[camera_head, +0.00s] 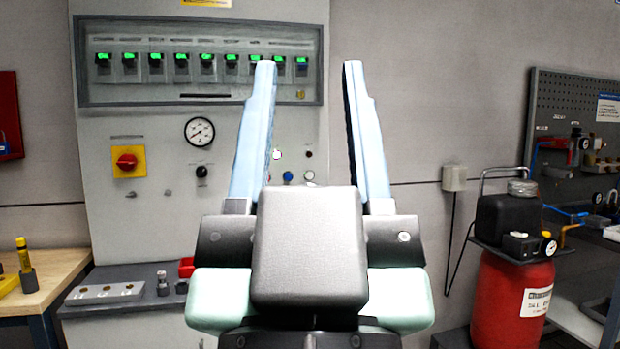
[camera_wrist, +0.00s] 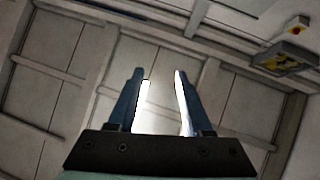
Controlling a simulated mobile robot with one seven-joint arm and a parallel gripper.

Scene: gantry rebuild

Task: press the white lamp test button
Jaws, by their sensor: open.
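My gripper (camera_head: 309,66) is raised in front of the grey control cabinet (camera_head: 140,225), its two pale blue fingers pointing up and spread apart with nothing between them. Between the fingers, on the cabinet front behind, is a small white round control (camera_head: 309,175) beside a blue one (camera_head: 287,176). A pale, bright round spot (camera_head: 277,154) sits above them near the left finger. I cannot read which one is the lamp test button.
A grey ledge (camera_head: 130,308) juts out below. A wooden bench (camera_head: 50,275) stands left, a red cylinder (camera_head: 510,295) right.

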